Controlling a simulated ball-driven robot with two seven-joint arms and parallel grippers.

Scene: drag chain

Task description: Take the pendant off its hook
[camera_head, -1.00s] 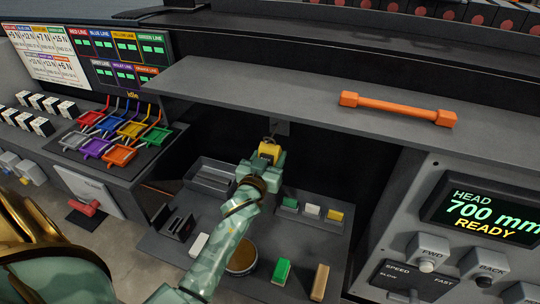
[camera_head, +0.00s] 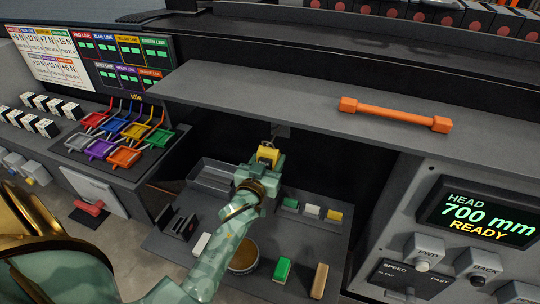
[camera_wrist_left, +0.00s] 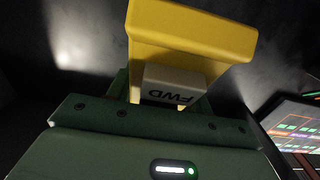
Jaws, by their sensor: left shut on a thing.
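The pendant (camera_head: 268,155) is a small yellow box under the front edge of the grey shelf. In the left wrist view the pendant (camera_wrist_left: 190,35) fills the upper middle, with a grey button marked FWD facing the camera. My left gripper (camera_head: 265,164) is shut on the pendant from the front. A small dark bracket (camera_head: 280,131), probably the hook, shows just above the pendant under the shelf. I cannot tell whether the pendant still touches it. My right gripper is not in view.
The grey shelf (camera_head: 250,90) overhangs the recess, with an orange bar (camera_head: 395,114) on it. Below lie a grey tray (camera_head: 212,176), a green block (camera_head: 282,270), a tan block (camera_head: 320,281) and a round container (camera_head: 244,258). A control panel (camera_head: 450,235) stands at right.

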